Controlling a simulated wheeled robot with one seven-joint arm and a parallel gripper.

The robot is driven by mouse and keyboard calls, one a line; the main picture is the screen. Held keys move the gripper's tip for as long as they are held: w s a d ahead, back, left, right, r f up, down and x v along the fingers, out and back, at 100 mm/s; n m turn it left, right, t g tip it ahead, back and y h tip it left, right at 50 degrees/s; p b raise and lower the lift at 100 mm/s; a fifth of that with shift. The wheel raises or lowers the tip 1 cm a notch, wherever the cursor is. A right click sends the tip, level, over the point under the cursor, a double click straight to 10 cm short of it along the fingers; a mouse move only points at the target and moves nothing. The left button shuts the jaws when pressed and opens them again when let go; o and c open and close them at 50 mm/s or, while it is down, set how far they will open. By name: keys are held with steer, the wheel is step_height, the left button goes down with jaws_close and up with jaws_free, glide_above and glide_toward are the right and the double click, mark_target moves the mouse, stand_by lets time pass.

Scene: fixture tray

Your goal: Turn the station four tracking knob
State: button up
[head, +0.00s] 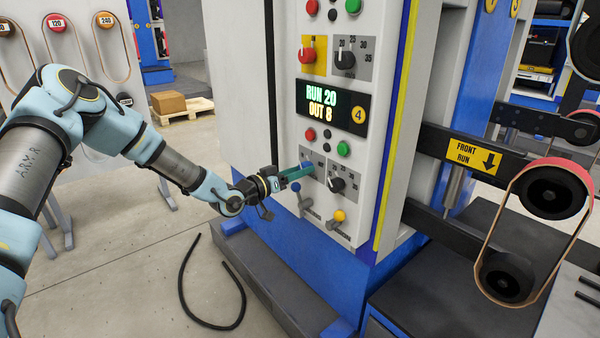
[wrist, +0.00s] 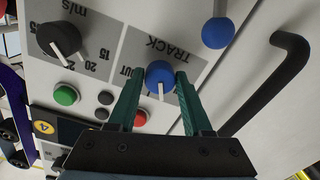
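The station four panel (head: 320,150) carries a display (head: 333,106) reading "RUN 20" and "OUT 8" beside a yellow 4. The blue tracking knob (wrist: 160,73) sits on a grey plate marked TRACK in the wrist view, which sees the panel upside down. Its white pointer line points toward the bottom of that view. My gripper (head: 309,169) reaches the panel from the left, and its green fingers hide most of the knob in the head view. In the wrist view the fingertips (wrist: 161,74) straddle the knob, one on each side. I cannot tell whether they touch it.
A black speed knob (head: 336,184) is right of the tracking knob. Red (head: 310,134) and green (head: 344,149) buttons are above. A blue-ball lever (head: 296,187) and a yellow-ball lever (head: 339,215) stick out below. A black handle (wrist: 268,85) shows in the wrist view.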

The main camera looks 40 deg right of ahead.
steer(key=o, duration=0.4)
steer(key=shift+a, duration=0.1)
steer(key=a+b, duration=0.2)
steer(key=a, duration=0.8)
steer(key=shift+w+a+b, duration=0.2)
steer(key=shift+a+b, duration=0.15)
steer(key=w+a+f+n+t+y+p, duration=0.1)
steer(key=w+a+n+t+y, duration=0.35)
steer(key=a, duration=0.95)
steer(key=w+a+f+n+t+y+p, duration=0.1)
steer(key=w+a+y, duration=0.6)
steer(key=a, duration=0.7)
steer(key=s+a+r+n+g+y, duration=0.1)
steer(key=s+a+r+n+y, duration=0.2)
steer(key=s+a, duration=0.4)
steer(key=s+a+r+n+g+y, duration=0.2)
steer(key=s+a, duration=0.5)
steer(key=a, duration=0.5)
step_height(320, 180, up, 2)
steer(key=n+y, duration=0.1)
steer(key=n, duration=0.2)
steer(key=shift+s+a+r+p, duration=0.15)
steer(key=shift+a+p, duration=0.15)
steer(key=shift+a, duration=0.05)
